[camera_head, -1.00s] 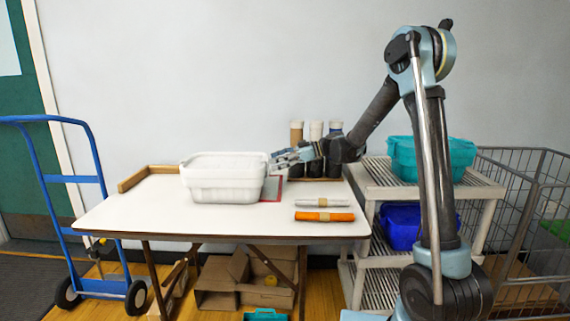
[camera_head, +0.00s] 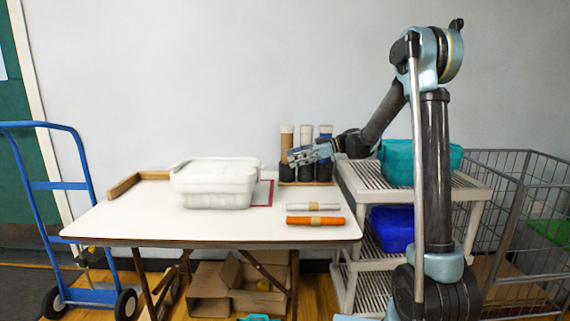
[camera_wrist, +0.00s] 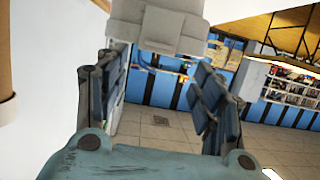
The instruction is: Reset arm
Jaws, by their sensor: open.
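My gripper (camera_head: 302,154) is open and empty in the head view, in front of the bottles at the back of the table. It is above the tabletop, right of the white lidded bin (camera_head: 215,184). In the wrist view, my gripper's two fingers (camera_wrist: 165,95) stand apart with nothing between them. Beyond them are a tiled floor and a blue wall. My arm comes in from the right, over the shelf unit.
An orange roll (camera_head: 315,221) and a pale roll (camera_head: 313,206) lie on the white table (camera_head: 140,222). A shelf unit (camera_head: 470,190) holds a teal bin (camera_head: 400,165) and a blue bin (camera_head: 392,228). A wire cart (camera_head: 500,215) stands right, a blue hand truck (camera_head: 48,186) left.

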